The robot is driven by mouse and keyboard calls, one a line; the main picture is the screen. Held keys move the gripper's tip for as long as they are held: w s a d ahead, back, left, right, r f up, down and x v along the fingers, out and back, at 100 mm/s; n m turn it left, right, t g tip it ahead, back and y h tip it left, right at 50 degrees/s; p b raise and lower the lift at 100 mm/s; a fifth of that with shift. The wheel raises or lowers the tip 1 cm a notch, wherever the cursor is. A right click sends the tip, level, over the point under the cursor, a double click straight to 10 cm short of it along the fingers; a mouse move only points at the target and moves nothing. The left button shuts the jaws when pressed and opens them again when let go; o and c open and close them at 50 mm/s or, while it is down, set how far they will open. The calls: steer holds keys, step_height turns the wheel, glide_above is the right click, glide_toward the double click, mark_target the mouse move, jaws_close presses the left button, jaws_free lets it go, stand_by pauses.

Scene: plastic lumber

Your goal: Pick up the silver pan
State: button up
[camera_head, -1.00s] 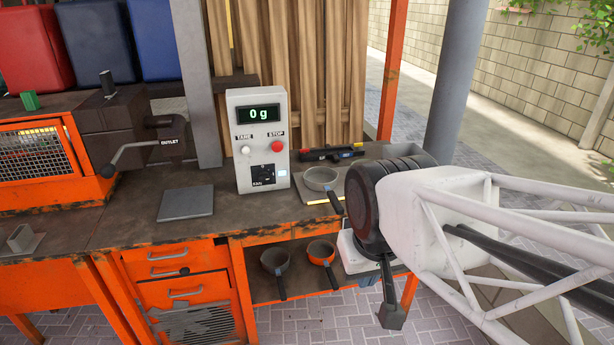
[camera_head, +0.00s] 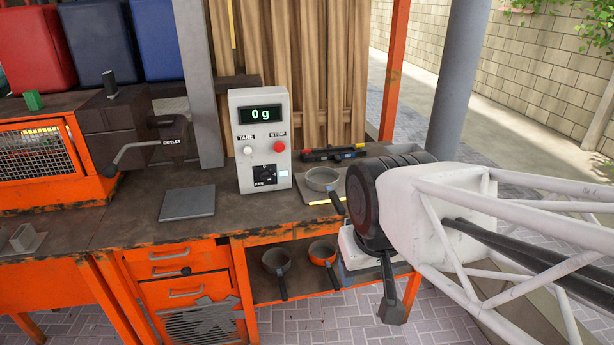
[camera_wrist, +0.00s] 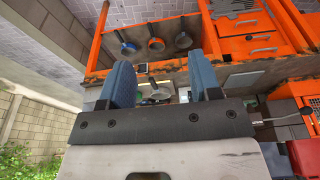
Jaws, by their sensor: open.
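A grey, silver-looking pan (camera_head: 322,178) sits on a flat plate on the bench top, its dark handle pointing toward the front. A second grey pan (camera_head: 276,261) is on the lower shelf, beside an orange pan (camera_head: 322,250). I cannot tell for certain which grey pan is the silver one. In the wrist view my gripper (camera_wrist: 164,66) has two blue fingers spread wide with nothing gripped between them. The bench-top pan (camera_wrist: 160,91) shows partly between the fingers, beyond them.
A white control box (camera_head: 259,140) reading 0 g stands on the bench left of the pan. A black and red tool (camera_head: 332,153) lies behind the pan. A flat grey plate (camera_head: 187,202) lies further left. The bench between plate and box is clear.

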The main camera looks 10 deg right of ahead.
steer(key=w+d+r, duration=0.1)
steer(key=w+d, duration=0.1)
steer(key=w, duration=1.1)
steer(key=g, duration=0.3)
glide_above(337, 202)
steer(key=f, duration=1.6)
steer(key=shift+s+a+f, duration=0.1)
steer(key=shift+s+f, duration=0.15)
steer(key=shift+s, duration=0.15)
steer(key=shift+w+f, duration=0.35)
steer(key=shift+f, duration=1.3)
